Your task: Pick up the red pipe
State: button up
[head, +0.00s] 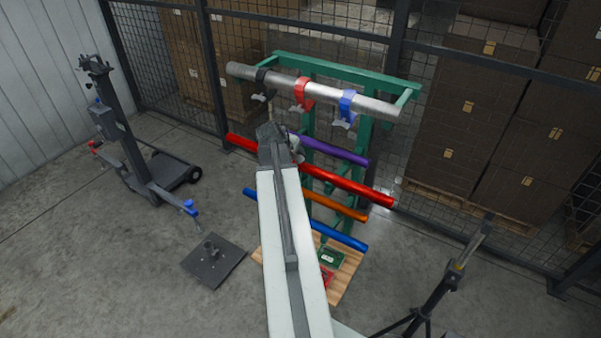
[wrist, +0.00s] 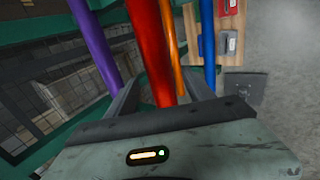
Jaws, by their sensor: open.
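The red pipe (head: 348,182) lies across the green rack (head: 375,136), sloping down to the right in the head view. My arm hides its middle there. In the wrist view the red pipe (wrist: 150,45) runs between the two fingers of my gripper (wrist: 165,88). The fingers are open, one on each side of the pipe. I cannot tell whether either finger touches it. In the head view my gripper (head: 281,145) is mostly hidden behind my own wrist.
A purple pipe (head: 340,151) sits above; an orange pipe (head: 345,208) and blue pipe (head: 340,236) sit below. A silver pipe (head: 330,93) with clamps tops the rack. A wheeled stand (head: 140,165) is left, a tripod (head: 440,290) right. Mesh fencing stands behind.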

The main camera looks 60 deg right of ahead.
jog(key=shift+x, duration=1.05)
jog(key=shift+a+r, duration=0.1)
jog(key=shift+a, duration=0.05)
grip_shut()
jog(key=shift+r, duration=0.1)
